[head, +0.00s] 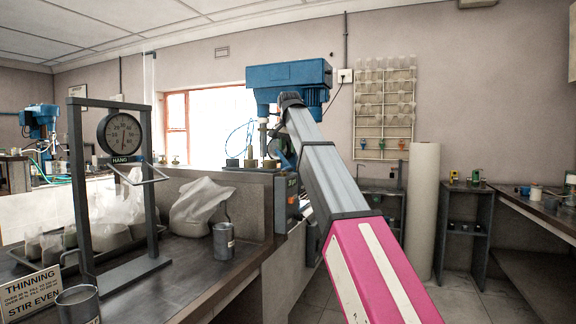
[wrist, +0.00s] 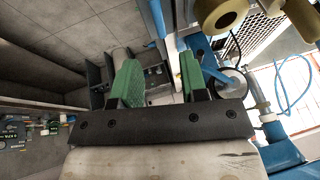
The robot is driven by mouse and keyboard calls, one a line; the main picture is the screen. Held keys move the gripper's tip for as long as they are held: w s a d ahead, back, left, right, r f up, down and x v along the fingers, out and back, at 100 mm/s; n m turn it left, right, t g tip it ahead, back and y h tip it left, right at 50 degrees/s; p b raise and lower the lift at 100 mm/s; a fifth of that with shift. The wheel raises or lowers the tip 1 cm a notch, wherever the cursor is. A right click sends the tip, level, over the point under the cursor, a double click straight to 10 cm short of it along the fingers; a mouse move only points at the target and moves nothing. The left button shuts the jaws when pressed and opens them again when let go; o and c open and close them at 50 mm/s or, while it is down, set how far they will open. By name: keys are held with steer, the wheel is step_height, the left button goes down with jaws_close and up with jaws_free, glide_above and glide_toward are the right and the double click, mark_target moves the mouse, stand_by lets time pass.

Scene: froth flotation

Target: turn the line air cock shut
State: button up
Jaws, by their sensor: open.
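My gripper (wrist: 160,78) shows in the wrist view as two green fingers set well apart, with nothing between them. In the head view my arm reaches toward the blue flotation machine (head: 288,74), and my gripper is hidden behind the arm's far end. I cannot make out the line air cock for certain. In the wrist view a round wheel-like part (wrist: 229,82) and blue pipework lie just right of the right finger.
A dial scale on a frame (head: 122,133), a metal can (head: 223,241) and a bagged load (head: 200,206) occupy the left bench. A white roll (head: 422,210) stands right of my arm. Yellow cylindrical parts (wrist: 225,18) are close at the wrist view's top right. Some floor is clear at right.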

mark_target(287, 168)
steer(key=x, duration=0.8)
jaws_close()
